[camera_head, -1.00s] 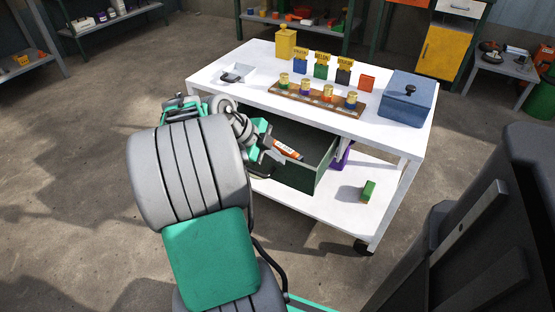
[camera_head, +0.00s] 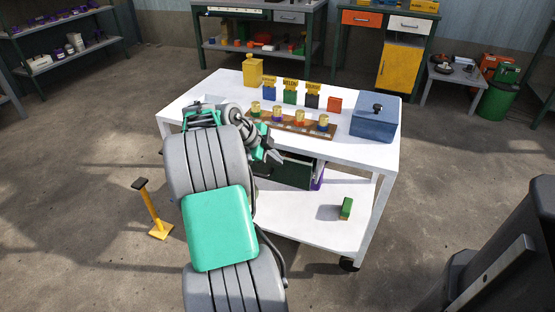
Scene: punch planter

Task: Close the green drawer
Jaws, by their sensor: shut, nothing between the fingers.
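The green drawer (camera_head: 294,172) is under the white table top (camera_head: 355,151), at the table's near side. Its dark green front shows, partly hidden by my arm at the left. Its inside is not visible now, and I cannot tell whether it sits fully flush. My gripper (camera_head: 277,157) is shut and empty, beside the drawer's upper left part in the picture. I cannot tell whether it touches the drawer front.
A wooden rack (camera_head: 290,123) with several gold-topped pieces, a blue box (camera_head: 374,120) and a yellow bottle (camera_head: 252,71) stand on the table. A green block (camera_head: 346,208) lies on the lower shelf. A yellow post (camera_head: 152,212) stands on the floor at left.

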